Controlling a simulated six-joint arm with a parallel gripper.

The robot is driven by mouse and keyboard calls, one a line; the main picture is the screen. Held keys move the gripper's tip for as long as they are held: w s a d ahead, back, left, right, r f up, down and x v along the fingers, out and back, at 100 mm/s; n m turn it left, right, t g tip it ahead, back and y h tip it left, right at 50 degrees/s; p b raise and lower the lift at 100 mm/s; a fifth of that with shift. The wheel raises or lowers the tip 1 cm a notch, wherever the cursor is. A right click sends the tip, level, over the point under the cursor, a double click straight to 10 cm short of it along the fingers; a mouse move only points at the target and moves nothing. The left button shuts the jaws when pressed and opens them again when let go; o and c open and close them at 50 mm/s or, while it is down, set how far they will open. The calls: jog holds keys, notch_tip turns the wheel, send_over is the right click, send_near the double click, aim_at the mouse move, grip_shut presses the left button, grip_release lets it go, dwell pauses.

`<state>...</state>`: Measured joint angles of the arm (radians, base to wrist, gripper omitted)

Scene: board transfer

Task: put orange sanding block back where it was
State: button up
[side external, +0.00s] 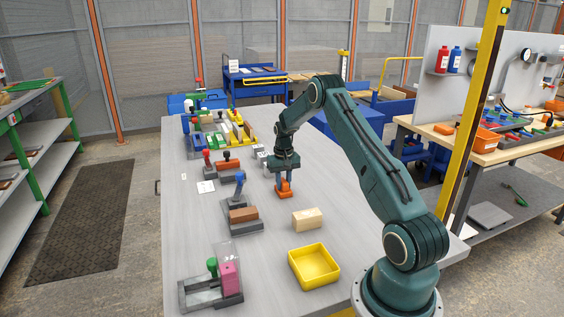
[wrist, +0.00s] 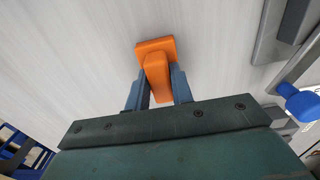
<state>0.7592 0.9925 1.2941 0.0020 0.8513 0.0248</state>
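The orange sanding block (side external: 284,191) is below my gripper (side external: 284,178) near the middle of the grey table. In the wrist view the block (wrist: 155,50) has a flat base and a narrower raised grip. The fingers of my gripper (wrist: 158,92) lie along both sides of that raised grip, close against it. My gripper looks shut on the block. Whether the base touches the table or hangs just above it I cannot tell.
A yellow tray (side external: 314,266) and a tan block (side external: 307,219) lie on the near side. A blue-handled clamp fixture (side external: 240,190) with a brown block (side external: 243,214) stands to the left. A fixture with a pink block (side external: 230,280) is at the near left. Several fixtures fill the far end.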

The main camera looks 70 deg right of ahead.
aim_at(283, 181)
jog(key=o, duration=0.3)
jog(key=shift+o, duration=0.2)
jog(key=shift+r, duration=0.15)
notch_tip(283, 181, up, 12)
dwell(0.5)
dwell(0.5)
